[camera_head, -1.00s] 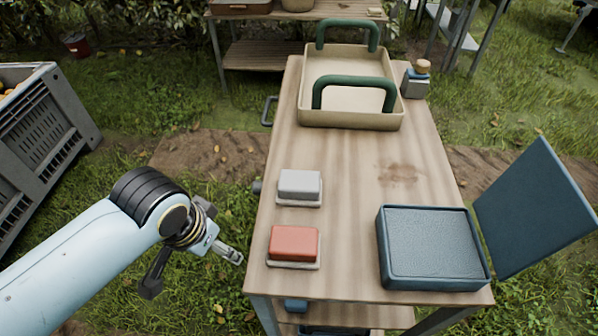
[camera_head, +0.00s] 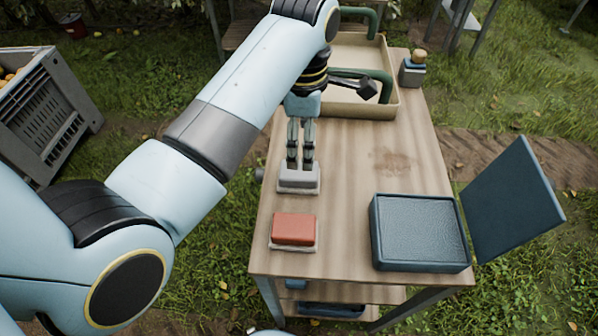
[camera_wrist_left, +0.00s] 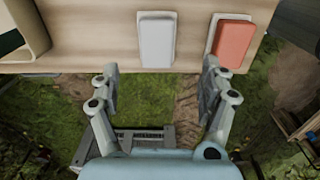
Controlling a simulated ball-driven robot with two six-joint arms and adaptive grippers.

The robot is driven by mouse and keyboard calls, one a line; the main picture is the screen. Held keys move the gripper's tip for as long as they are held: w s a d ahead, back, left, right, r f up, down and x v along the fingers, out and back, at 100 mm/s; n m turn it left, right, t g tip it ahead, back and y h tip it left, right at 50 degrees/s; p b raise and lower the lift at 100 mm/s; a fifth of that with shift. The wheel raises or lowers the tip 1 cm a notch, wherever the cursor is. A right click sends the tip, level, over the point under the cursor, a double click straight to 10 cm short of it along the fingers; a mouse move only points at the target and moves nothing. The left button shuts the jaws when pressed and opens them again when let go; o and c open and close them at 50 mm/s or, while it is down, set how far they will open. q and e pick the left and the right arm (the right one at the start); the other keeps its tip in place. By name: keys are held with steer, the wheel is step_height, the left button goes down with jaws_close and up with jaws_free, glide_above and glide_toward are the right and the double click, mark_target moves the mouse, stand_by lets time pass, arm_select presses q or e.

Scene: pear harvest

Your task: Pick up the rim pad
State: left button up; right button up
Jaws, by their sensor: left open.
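Two pads sit on small light bases on the wooden table (camera_head: 352,225): a grey pad (camera_head: 297,186) and, nearer the front, a red pad (camera_head: 294,229). I cannot tell by looks which is the rim pad. My left gripper (camera_head: 300,166) points down over the grey pad, open, its fingers partly covering it in the head view. In the left wrist view the grey pad (camera_wrist_left: 157,40) lies ahead, between the lines of the spread fingers (camera_wrist_left: 157,72), with nothing held. The red pad (camera_wrist_left: 232,42) is beyond the right finger there. My right gripper is not in view.
A beige tray with green handles (camera_head: 360,109) stands at the back, partly behind my left arm. A blue case (camera_head: 421,235) with its lid (camera_head: 510,200) open is at front right. A small wooden-knobbed item (camera_head: 412,72) stands behind. The table's middle is clear.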

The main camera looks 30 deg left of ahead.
mark_target(299, 170)
arm_select(q)
step_height(299, 170, down, 5)
steer(key=shift+w+f, duration=0.15)
steer(key=shift+f, duration=0.05)
steer(key=f, duration=0.2)
steer(key=a+f, duration=0.1)
steer(key=f, duration=0.1)
steer(key=shift+f, duration=0.65)
steer(key=c, duration=1.3)
steer(key=shift+r+p, duration=0.1)
steer(key=shift+p, duration=0.2)
